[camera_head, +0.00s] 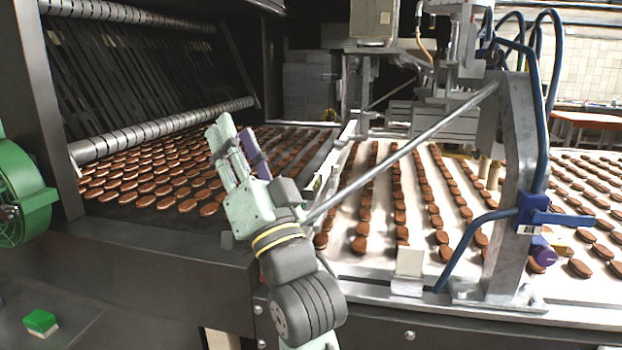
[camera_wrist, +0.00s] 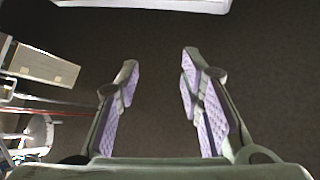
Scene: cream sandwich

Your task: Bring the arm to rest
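My arm (camera_head: 293,268) rises from the bottom middle of the head view, in front of the conveyor's dark front edge. My gripper (camera_head: 230,142) points up and away over the dark belt on the left. In the wrist view my gripper (camera_wrist: 158,72) is open, its two fingers well apart with purple pads facing inward. Nothing is between the fingers.
Brown biscuits (camera_head: 150,175) cover the dark belt, and more lie in rows on the pale belt (camera_head: 350,202) at right. A metal post (camera_head: 515,190) with blue hoses and a slanted rod stand right of my arm. A green-and-white block (camera_head: 40,322) sits lower left.

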